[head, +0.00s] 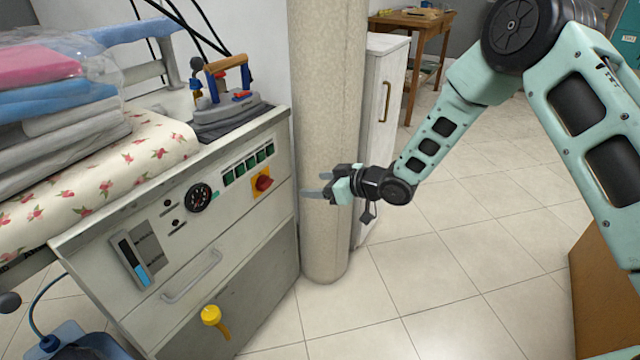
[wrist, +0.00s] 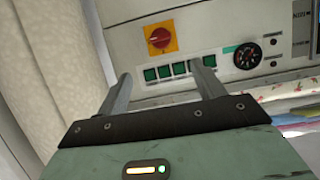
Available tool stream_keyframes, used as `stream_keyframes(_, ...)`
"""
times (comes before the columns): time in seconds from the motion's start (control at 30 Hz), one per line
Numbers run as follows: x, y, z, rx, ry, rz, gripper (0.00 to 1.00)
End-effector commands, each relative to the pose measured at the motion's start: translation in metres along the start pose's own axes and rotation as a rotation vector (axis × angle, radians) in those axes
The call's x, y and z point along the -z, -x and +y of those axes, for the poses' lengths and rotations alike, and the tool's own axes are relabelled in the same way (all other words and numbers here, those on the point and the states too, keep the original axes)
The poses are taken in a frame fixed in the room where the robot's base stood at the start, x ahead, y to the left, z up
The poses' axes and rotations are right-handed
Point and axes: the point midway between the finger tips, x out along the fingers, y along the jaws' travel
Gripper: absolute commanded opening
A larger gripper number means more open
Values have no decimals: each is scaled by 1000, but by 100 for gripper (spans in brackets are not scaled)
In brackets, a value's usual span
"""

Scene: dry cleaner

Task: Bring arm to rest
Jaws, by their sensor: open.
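My gripper (head: 318,184) is in the middle of the head view, in front of the round pillar and to the right of the machine's control panel. Its two fingers point left toward the panel, spread apart with nothing between them. In the wrist view my gripper (wrist: 163,85) shows both fingers apart, with the panel's red knob (wrist: 160,38) and its row of green switches (wrist: 180,69) beyond them. My arm (head: 440,130) reaches in from the upper right, bent at the elbow.
The pressing machine (head: 220,290) stands at left, with an iron (head: 228,105) and folded, wrapped laundry (head: 50,90) on top. The pillar (head: 325,250) is close behind my gripper. A white cabinet (head: 385,75) stands behind it. Tiled floor (head: 450,280) is open at lower right, left of a brown box (head: 605,290).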

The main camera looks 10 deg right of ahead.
Motion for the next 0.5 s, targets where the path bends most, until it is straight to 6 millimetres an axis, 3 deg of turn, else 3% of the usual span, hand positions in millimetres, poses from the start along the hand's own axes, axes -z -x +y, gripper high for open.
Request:
stream_keyframes(0.13,6,2,-4,-8,3,-21,68)
stream_keyframes(0.27,24,13,-21,-42,1,-118,68)
stream_keyframes(0.37,38,33,-45,-79,-8,-240,68)
stream_keyframes(0.5,49,77,-88,-123,-37,-430,68)
